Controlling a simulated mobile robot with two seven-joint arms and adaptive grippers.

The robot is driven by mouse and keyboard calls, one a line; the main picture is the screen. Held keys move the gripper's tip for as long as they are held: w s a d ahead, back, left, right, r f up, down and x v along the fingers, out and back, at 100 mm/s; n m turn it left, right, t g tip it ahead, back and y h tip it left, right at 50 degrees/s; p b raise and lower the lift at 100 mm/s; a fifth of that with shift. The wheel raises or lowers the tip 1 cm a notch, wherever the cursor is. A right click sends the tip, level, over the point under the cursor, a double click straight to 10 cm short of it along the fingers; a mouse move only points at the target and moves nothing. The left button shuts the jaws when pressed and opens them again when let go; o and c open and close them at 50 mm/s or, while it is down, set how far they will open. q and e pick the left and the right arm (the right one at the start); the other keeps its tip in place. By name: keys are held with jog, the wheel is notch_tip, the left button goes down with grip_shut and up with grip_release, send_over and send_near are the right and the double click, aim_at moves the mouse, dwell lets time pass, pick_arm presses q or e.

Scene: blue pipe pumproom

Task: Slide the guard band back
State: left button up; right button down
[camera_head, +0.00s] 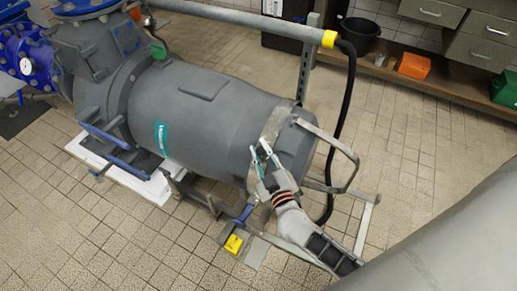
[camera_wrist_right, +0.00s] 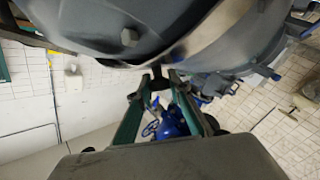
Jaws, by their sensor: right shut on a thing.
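The guard band (camera_head: 271,130) appears as a light grey strip around the right end of the large grey motor (camera_head: 210,115) in the head view. My right gripper (camera_head: 262,156), with green-edged fingers, is at the band's near side, low on the motor. In the right wrist view my right gripper (camera_wrist_right: 160,88) has its fingertips closing on a small dark tab (camera_wrist_right: 158,76) beneath the rounded grey housing (camera_wrist_right: 130,30). Whether this tab belongs to the band is hard to tell. My left gripper is out of view.
A metal loop bracket (camera_head: 345,165) stands out at the motor's right end, close to my right arm. A grey rail with a yellow end (camera_head: 328,39) and a black hose (camera_head: 347,110) run behind.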

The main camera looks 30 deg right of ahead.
jog(key=c, duration=1.8)
grip_release()
jog(key=shift+s+d, duration=0.15)
jog(key=shift+s, duration=0.05)
